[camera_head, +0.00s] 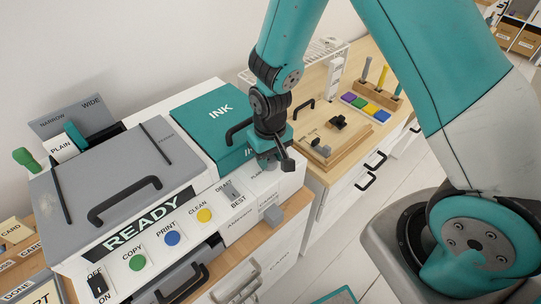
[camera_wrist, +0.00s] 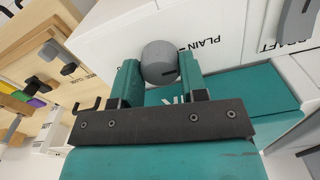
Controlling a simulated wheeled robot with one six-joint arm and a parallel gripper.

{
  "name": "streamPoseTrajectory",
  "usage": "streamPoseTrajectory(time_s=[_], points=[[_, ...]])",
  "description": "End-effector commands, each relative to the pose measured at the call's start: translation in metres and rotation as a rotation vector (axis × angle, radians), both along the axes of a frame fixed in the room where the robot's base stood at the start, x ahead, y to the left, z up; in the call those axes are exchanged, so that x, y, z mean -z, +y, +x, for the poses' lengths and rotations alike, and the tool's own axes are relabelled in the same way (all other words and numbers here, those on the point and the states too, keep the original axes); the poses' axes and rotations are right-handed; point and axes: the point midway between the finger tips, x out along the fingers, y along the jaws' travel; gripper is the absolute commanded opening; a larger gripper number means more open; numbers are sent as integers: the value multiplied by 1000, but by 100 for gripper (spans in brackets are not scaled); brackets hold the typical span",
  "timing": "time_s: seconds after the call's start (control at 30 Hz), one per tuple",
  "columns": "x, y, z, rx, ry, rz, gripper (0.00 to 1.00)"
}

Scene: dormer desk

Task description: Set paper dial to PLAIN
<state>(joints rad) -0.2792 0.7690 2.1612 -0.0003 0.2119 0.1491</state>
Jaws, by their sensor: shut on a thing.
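The paper dial (camera_wrist: 160,62) is a round grey knob on a white panel face, with a dark mark near its lower right side in the wrist view. The word PLAIN (camera_wrist: 205,48) is printed just right of it. My gripper (camera_wrist: 160,80) is shut on the knob, with one teal finger on each side. In the head view my gripper (camera_head: 271,158) is at the right end of the printer (camera_head: 128,180), beside the INK cover. There it hides most of the dial and part of the lettering.
The teal INK cover (camera_head: 205,118) with its black handle is close to my gripper. A wooden board with dark fittings (camera_head: 325,140) lies on the desk to the right.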

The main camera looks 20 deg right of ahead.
Motion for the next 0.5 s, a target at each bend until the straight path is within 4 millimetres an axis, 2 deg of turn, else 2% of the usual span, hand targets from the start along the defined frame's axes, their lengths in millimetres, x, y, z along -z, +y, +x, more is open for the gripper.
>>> streamPoseTrajectory(time_s=[0.23,0.27,0.33,0.37,0.5], points=[[-1,0,1,-5,-2,0,16],[-1,0,1,-4,-2,0,44],[-1,0,1,-4,-2,0,60],[-1,0,0,-4,-1,0,65],[0,0,0,-3,-1,0,65]])
